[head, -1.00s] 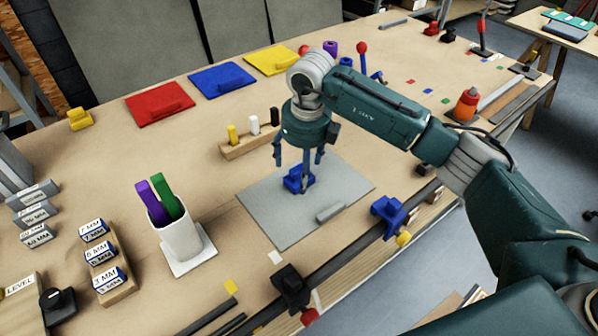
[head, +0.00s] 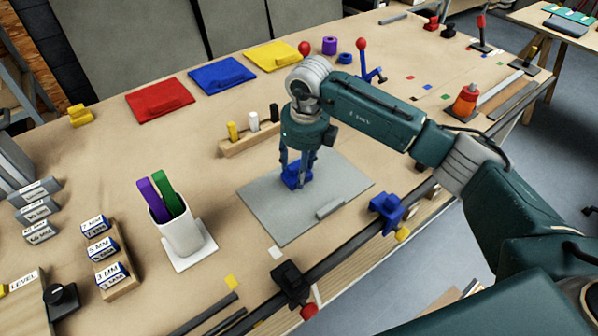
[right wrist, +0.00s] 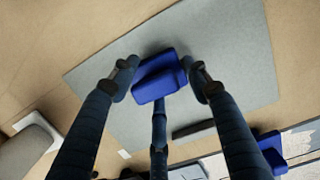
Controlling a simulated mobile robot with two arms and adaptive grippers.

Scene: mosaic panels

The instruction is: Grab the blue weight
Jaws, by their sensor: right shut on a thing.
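The blue weight (head: 291,181) is a small blue block on the grey panel (head: 262,212) at the middle of the bench. My right gripper (head: 298,172) points straight down over the panel with its fingers closed around the blue weight. In the right wrist view the blue weight (right wrist: 159,76) sits between the fingertips, with a finger on each side and a third below it. Whether it still touches the panel cannot be told. My left gripper is not in view.
A grey bar (head: 330,208) lies on the panel's right part. A wooden block with pegs (head: 250,138) stands behind. A white cup with purple and green pieces (head: 181,232) is at left. A blue clamp (head: 387,210) and a black clamp (head: 291,280) sit on the front edge.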

